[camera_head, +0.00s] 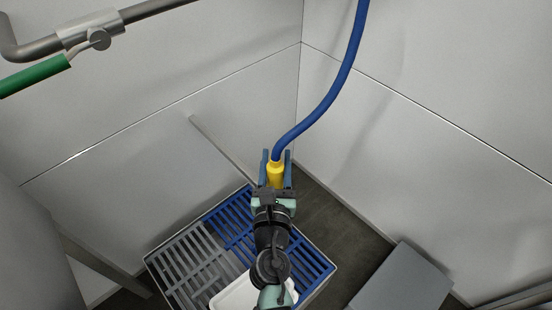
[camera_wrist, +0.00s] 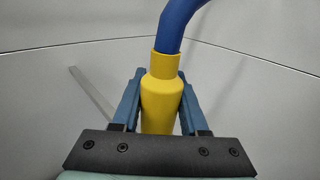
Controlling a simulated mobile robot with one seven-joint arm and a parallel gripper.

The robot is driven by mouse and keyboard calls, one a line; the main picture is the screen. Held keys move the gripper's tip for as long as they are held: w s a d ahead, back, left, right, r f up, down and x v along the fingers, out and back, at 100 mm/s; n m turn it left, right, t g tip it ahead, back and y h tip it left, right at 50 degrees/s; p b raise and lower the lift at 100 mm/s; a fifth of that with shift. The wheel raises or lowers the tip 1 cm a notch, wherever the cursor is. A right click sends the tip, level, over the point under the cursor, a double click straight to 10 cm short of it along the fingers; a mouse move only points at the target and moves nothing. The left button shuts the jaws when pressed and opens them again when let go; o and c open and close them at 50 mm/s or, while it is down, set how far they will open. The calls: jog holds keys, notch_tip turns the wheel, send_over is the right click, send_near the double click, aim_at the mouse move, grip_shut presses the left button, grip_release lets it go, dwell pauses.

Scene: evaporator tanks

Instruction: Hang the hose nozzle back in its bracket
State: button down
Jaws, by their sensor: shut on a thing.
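The yellow hose nozzle (camera_head: 275,175) is at the end of a blue hose (camera_head: 325,100) that comes down from the top of the head view. My gripper (camera_head: 276,159) is shut on the nozzle, with one blue finger on each side of it. In the wrist view the nozzle (camera_wrist: 160,100) stands upright between the fingers (camera_wrist: 160,76), and the blue hose (camera_wrist: 175,28) leaves its top, bending up to the right. I cannot make out a bracket for certain in either view.
Pale wall panels meet in a corner behind the nozzle. A thin grey bar (camera_head: 220,146) slants along the left wall. A grey and blue slatted grate (camera_head: 190,267) lies below my arm. A grey box (camera_head: 405,282) stands lower right.

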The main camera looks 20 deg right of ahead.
jog(key=shift+f, duration=0.2)
jog(key=shift+c, duration=1.8)
grip_release()
jog(key=shift+f, duration=0.15)
jog(key=shift+s+a, duration=0.1)
jog(key=shift+s, duration=0.15)
jog(key=b+v, duration=0.1)
jog(key=v, duration=1.1)
jog(key=shift+s, duration=0.2)
jog(key=shift+a, duration=0.15)
